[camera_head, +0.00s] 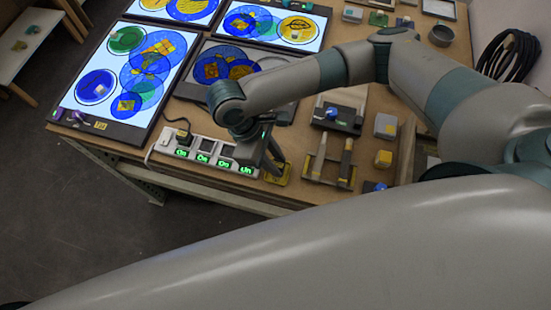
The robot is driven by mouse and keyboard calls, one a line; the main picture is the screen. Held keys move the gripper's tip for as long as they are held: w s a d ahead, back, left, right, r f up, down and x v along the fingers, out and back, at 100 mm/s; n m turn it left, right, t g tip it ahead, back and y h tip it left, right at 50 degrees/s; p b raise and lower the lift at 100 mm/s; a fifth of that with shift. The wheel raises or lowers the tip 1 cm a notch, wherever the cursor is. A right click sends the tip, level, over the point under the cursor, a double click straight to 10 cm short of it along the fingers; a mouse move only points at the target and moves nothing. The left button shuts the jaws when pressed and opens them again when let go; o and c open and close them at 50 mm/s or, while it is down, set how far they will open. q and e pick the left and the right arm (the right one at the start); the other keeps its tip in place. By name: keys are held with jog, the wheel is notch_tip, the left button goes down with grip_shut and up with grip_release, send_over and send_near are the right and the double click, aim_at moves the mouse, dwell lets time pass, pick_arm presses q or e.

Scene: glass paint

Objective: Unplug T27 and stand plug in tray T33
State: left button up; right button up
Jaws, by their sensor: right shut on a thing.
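My right gripper (268,155) points down at the right end of the white power strip (157,147). It is shut on what appears to be the plug, which the fingers and wrist mostly hide. I cannot tell whether the plug is still in its socket. The strip's sockets show green "On" labels. A black plug (184,134) with a cord sits at the strip's left end. A small yellow-marked tray (283,178) lies just right of the gripper; I cannot read T27 or T33 on anything. My left gripper is not in view.
Lit panels (112,128) with blue and yellow discs fill the back left. A dark device with a blue knob (333,112) and small blocks (386,126) crowd the right. The table's front edge is close.

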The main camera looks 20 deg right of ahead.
jog(key=shift+f+p, duration=0.15)
jog(key=shift+p, duration=0.2)
dwell(0.5)
jog(key=o, duration=1.5)
jog(key=shift+r+p, duration=2.5)
jog(key=shift+p, duration=0.35)
jog(key=shift+r, duration=1.05)
